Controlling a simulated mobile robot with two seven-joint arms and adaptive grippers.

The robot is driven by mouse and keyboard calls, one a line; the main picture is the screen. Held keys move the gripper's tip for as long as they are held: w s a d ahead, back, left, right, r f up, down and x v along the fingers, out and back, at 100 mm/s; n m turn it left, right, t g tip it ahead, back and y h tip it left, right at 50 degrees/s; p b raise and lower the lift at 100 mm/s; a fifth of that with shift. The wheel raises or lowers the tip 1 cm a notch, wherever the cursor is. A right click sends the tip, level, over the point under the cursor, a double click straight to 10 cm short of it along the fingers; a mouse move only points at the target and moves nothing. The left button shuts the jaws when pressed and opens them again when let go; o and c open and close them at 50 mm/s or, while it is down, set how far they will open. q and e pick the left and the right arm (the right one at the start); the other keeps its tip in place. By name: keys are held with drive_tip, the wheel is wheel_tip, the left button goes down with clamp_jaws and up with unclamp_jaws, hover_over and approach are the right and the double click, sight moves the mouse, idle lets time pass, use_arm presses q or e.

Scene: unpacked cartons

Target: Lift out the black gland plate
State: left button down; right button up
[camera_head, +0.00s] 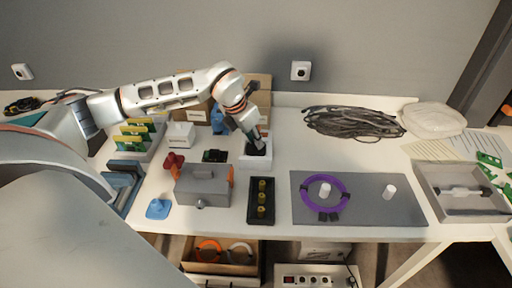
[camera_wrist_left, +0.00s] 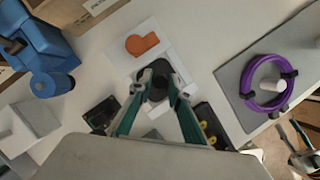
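The black gland plate (camera_wrist_left: 158,85) shows as a dark piece between the fingertips of my left gripper (camera_wrist_left: 159,80) in the wrist view. The fingers lean inward, and their pale tips appear to touch it from both sides. In the head view my left gripper (camera_head: 254,142) reaches down into a small white open carton (camera_head: 256,163), with the dark plate (camera_head: 257,151) at its opening. Whether the plate still touches the carton's inside is hidden. At the lower right edge of the wrist view a teal and grey gripper (camera_wrist_left: 304,150), seemingly my right one, hangs over the floor.
A black tray (camera_head: 262,216) with yellow parts and a grey box (camera_head: 202,186) stand in front of the carton. To the right lies a grey mat (camera_head: 400,208) with a purple cable ring (camera_head: 325,206). An orange piece (camera_wrist_left: 142,44) lies beside the plate.

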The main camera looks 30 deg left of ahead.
use_arm(q)
drive_tip(key=shift+r, duration=0.15)
use_arm(e)
drive_tip(key=shift+s, duration=0.15)
use_arm(q)
drive_tip(key=shift+r, duration=0.2)
wheel_tip(320, 180, up, 19)
drive_tip(key=p, duration=0.2)
drive_tip(key=shift+r, duration=0.15)
use_arm(e)
drive_tip(key=shift+s+a+r, duration=0.3)
drive_tip(key=shift+a+r, duration=0.05)
drive_tip(key=shift+r, duration=0.3)
